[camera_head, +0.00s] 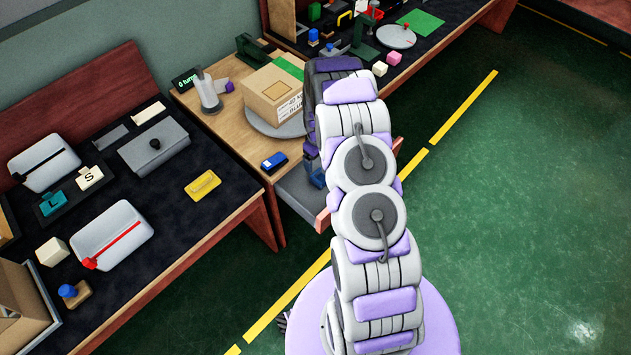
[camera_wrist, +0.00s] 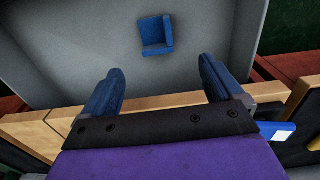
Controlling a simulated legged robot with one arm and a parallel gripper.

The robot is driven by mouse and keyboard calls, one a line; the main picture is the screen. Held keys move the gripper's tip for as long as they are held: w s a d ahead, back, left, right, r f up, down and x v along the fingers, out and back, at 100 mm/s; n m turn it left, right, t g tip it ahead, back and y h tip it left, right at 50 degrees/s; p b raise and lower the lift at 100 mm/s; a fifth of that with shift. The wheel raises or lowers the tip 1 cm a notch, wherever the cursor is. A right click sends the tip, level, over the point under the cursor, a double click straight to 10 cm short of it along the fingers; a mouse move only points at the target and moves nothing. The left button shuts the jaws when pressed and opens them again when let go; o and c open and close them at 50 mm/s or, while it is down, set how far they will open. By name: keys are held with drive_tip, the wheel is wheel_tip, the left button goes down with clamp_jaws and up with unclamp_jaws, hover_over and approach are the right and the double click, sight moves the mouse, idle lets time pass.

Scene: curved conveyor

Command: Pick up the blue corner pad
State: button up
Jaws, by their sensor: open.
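The blue corner pad (camera_wrist: 151,39) is a small blue L-shaped piece in the wrist view. It lies on the bare grey floor of an open drawer (camera_wrist: 60,45), ahead of my fingertips and roughly centred between them. My gripper (camera_wrist: 160,82) is open and empty, with one blue finger on each side. The drawer also shows in the head view (camera_head: 295,192), pulled out from the wooden table. There my arm hides most of my gripper, and I cannot make out the pad apart from the blue fingers.
A cardboard box (camera_head: 268,95) stands on a grey turntable (camera_head: 262,127) above the drawer. A blue-and-white device (camera_head: 274,162) lies near the table edge. The drawer's wooden front (camera_head: 322,221) and side walls stand close around my gripper. Open green floor (camera_head: 520,200) is to the right.

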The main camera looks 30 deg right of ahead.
drive_tip(key=b, duration=0.1)
hover_over(320, 179)
drive_tip(key=d, duration=0.1)
wheel_tip(320, 179, down, 8)
drive_tip(key=shift+s+d+r, duration=0.1)
drive_tip(key=shift+d+r, duration=0.05)
drive_tip(key=shift+r, duration=0.1)
drive_tip(key=shift+a+f, duration=0.15)
drive_tip(key=shift+a, duration=0.05)
drive_tip(key=f, duration=0.1)
drive_tip(key=a+f+b, duration=0.2)
drive_tip(key=f, duration=0.1)
drive_tip(key=shift+d+f, duration=0.2)
drive_tip(key=shift+f, duration=0.1)
drive_tip(key=shift+d, duration=0.6)
drive_tip(key=shift+c, duration=0.3)
drive_tip(key=shift+a+r, duration=0.1)
drive_tip(key=shift+a, duration=0.5)
drive_tip(key=c, duration=0.9)
drive_tip(key=shift+d, duration=0.35)
drive_tip(key=shift+c, duration=0.6)
